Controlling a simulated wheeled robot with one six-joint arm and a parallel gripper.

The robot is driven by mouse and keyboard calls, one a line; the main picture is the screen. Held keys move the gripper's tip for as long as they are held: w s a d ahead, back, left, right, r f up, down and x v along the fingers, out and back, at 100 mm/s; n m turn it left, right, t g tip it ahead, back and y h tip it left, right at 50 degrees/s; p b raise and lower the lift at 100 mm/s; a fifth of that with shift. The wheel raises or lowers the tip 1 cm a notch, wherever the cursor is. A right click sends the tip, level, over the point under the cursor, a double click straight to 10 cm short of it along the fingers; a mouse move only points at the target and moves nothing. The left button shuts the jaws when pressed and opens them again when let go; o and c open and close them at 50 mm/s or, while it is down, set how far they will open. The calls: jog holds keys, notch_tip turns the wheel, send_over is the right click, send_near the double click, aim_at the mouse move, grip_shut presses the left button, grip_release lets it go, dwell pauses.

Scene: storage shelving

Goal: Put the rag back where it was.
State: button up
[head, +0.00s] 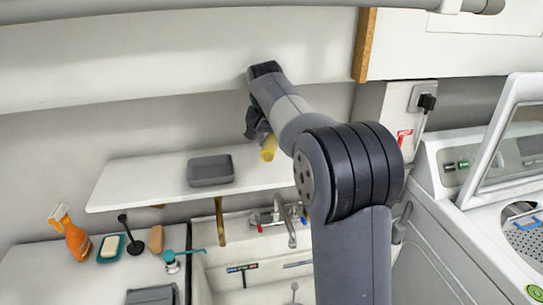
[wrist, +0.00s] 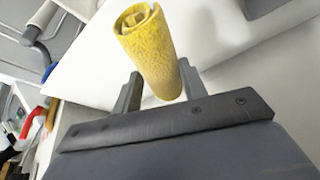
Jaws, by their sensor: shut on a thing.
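The rag is a yellow roll (wrist: 150,55), seen close up in the wrist view with its coiled end toward the top. My gripper (wrist: 160,86) is shut on it, with one grey finger on each side of its lower part. In the head view the rag (head: 268,149) sticks out below my gripper (head: 262,136), over the right part of the white wall shelf (head: 130,183). The rag seems to be above the shelf, but I cannot tell the gap. My arm hides the shelf's right end.
A dark grey box (head: 210,170) sits on the shelf's middle. Below are an orange spray bottle (head: 73,238), a sponge dish (head: 110,248), a black plunger-like tool (head: 131,240), a brush (head: 180,258) and a faucet (head: 280,218). A washing machine (head: 450,240) stands at right. The shelf's left part is clear.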

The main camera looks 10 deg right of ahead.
aim_at(269, 144)
jog(key=shift+s+f, duration=0.2)
jog(key=shift+f, duration=0.7)
jog(key=shift+w+f+p, duration=0.15)
jog(key=shift+f+p, duration=0.05)
jog(key=shift+f, duration=1.1)
jog(key=shift+w+f+p, duration=0.1)
jog(key=shift+f+p, duration=0.1)
jog(key=shift+f, duration=1.05)
jog(key=shift+f, duration=0.15)
jog(key=o, duration=1.1)
jog(key=shift+c, duration=0.2)
jog(key=shift+s+r, duration=0.1)
jog(key=shift+r, duration=0.45)
jog(key=v, duration=1.1)
jog(key=shift+s+r+b, duration=0.1)
jog(key=shift+r+b, duration=0.05)
jog(key=shift+b, duration=0.2)
